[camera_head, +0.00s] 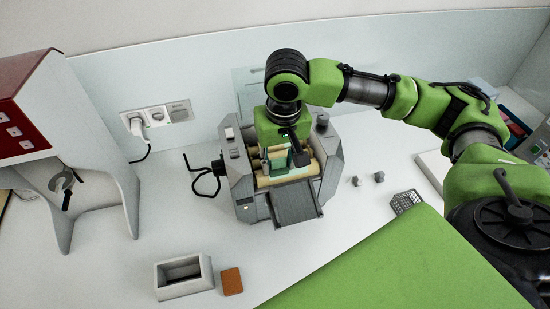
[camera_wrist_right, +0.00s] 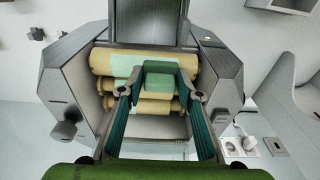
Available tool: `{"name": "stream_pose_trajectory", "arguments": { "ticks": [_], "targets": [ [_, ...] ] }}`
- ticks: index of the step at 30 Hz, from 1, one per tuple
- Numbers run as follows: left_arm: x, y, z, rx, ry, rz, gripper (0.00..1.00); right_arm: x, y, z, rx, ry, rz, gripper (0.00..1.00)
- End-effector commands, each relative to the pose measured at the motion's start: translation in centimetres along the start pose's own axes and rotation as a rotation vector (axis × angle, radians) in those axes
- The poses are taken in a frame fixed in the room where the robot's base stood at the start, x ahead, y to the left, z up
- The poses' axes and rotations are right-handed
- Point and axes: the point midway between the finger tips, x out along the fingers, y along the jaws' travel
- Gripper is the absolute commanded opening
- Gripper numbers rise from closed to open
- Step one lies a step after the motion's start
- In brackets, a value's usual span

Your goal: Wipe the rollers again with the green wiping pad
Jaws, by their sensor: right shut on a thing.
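The mill (camera_head: 243,190) stands on the white table, with several cream-coloured rollers (camera_head: 267,181) between its grey side housings. My right gripper (camera_head: 290,158) reaches down over the rollers from above. In the right wrist view, my right gripper (camera_wrist_right: 160,92) is shut on the green wiping pad (camera_wrist_right: 160,80), held between its fingertips. The pad is over the rollers (camera_wrist_right: 103,61) and appears to touch them; the exact contact is hidden. A pale green patch (camera_wrist_right: 122,66) shows on the top roller beside the pad. My left gripper is not in view.
A grey open box (camera_head: 183,290) and a brown-orange block (camera_head: 231,281) lie at the front. A red and white machine (camera_head: 100,165) stands left. The wall is close behind.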

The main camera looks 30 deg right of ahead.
Motion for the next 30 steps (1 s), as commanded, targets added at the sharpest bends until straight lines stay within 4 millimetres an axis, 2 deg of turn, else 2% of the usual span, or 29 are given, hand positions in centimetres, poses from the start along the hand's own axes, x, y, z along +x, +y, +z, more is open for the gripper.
{"name": "stream_pose_trajectory", "arguments": {
  "ticks": [1, 6, 10, 18, 26, 30],
  "targets": [
    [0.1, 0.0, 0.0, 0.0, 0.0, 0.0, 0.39, 0.3, 0.9, 0.2, 0.004, -0.009, 0.012, 0.15],
    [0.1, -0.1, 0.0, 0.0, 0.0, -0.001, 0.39, 0.3, 2.3, 0.2, 0.004, -0.01, 0.014, 0.15],
    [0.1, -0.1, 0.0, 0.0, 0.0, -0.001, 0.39, 0.2, 2.3, -0.2, 0.004, -0.008, 0.012, 0.15],
    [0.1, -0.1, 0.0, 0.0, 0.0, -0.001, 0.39, 0.3, 2.2, -2.7, 0.004, -0.005, 0.008, 0.15],
    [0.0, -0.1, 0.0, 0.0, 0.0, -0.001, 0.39, 0.3, 2.1, -3.8, 0.003, -0.002, 0.006, 0.15],
    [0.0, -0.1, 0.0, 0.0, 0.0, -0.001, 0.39, 0.5, 2.1, -5.1, 0.005, -0.002, 0.007, 0.15]
  ]
}}
